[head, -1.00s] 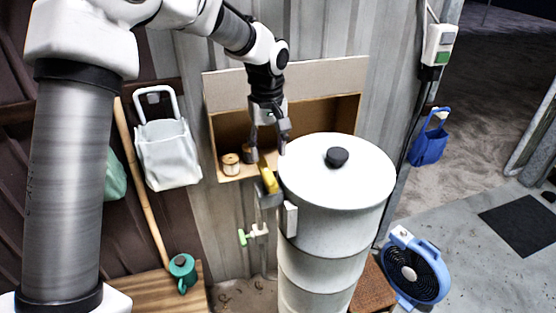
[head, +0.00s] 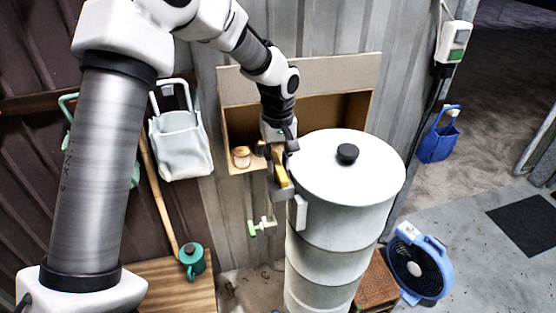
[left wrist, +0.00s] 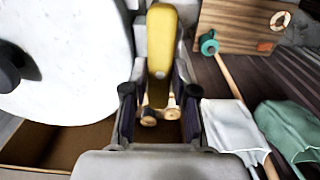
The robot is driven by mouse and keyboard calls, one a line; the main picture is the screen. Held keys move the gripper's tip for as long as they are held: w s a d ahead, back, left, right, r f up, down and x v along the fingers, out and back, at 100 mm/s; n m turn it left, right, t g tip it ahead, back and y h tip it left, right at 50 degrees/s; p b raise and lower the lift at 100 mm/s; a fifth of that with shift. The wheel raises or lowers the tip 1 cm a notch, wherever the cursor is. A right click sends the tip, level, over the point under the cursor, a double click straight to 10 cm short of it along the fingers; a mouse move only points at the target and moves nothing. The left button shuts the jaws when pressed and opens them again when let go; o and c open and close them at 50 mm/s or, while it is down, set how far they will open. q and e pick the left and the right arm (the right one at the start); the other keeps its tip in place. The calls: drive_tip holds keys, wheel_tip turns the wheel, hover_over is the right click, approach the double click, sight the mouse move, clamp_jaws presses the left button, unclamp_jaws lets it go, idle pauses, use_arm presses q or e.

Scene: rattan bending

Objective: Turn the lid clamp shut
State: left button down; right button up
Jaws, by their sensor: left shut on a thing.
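The white drum (head: 340,222) stands upright with its round white lid (head: 325,172) and black knob on top. The lid clamp, with a yellow lever (head: 282,177), is on the drum's left side near the rim. My left gripper (head: 277,163) comes down on it from above and is shut on the lever. In the left wrist view the yellow lever (left wrist: 160,50) lies between the two dark fingers; part of it is hidden by them. The lid (left wrist: 65,60) is at the left there. My right gripper is not in view.
An open wooden box shelf (head: 240,125) with a small jar (head: 241,157) is behind the drum. A green-handled tap (head: 262,226) is below the clamp. A teal can (head: 192,260) sits on a wooden bench.

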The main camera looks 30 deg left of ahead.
use_arm(q)
drive_tip(key=shift+m, duration=0.3)
drive_tip(key=m, duration=0.8)
drive_tip(key=shift+s+f+m, duration=0.1)
drive_tip(key=shift+m, duration=0.3)
drive_tip(key=m, duration=0.4)
drive_tip(key=shift+m, duration=2.2)
drive_tip(key=c, duration=0.9)
unclamp_jaws()
